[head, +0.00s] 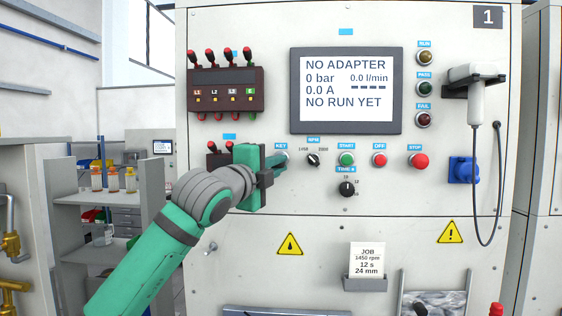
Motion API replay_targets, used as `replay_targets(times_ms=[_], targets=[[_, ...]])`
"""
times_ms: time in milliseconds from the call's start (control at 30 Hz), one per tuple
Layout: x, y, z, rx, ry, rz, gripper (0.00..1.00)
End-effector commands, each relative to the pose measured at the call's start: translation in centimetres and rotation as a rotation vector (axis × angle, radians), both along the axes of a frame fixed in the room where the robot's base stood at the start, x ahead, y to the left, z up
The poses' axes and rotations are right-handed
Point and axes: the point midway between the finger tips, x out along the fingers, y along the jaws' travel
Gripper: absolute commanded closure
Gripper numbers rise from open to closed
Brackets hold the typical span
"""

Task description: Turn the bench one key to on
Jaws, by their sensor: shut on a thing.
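Bench one is the pale panel marked with a "1" plate (488,17). Its key switch sits under the blue KEY label (281,146), left of the RPM knob. My gripper (279,160) reaches in from the left and its fingers are shut on the key, at the panel face. The key itself is hidden behind the fingers, so its angle cannot be told. The bench screen (346,90) reads NO ADAPTER, 0 bar, 0.0 A and NO RUN YET.
Right of my gripper are the RPM knob (313,160), green START button (347,159), red OFF button (379,160) and red STOP button (418,161). A terminal block (226,91) is above. A handset (475,100) hangs at right with a looping cable. A job card (366,260) sits below.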

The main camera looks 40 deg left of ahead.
Motion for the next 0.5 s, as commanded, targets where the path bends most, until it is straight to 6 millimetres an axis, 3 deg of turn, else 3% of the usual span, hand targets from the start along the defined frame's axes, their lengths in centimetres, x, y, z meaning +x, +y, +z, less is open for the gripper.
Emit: replay_targets(times_ms=[167, 200, 267, 500], targets=[[0.00, 0.61, -0.59, -0.008, 0.010, 0.009, 1.00], [-0.02, 0.65, -0.58, -0.008, 0.010, 0.010, 0.81], [-0.04, 0.67, -0.57, -0.008, 0.010, 0.010, 0.69], [0.06, 0.44, -0.60, -0.009, 0.010, 0.007, 0.69]])
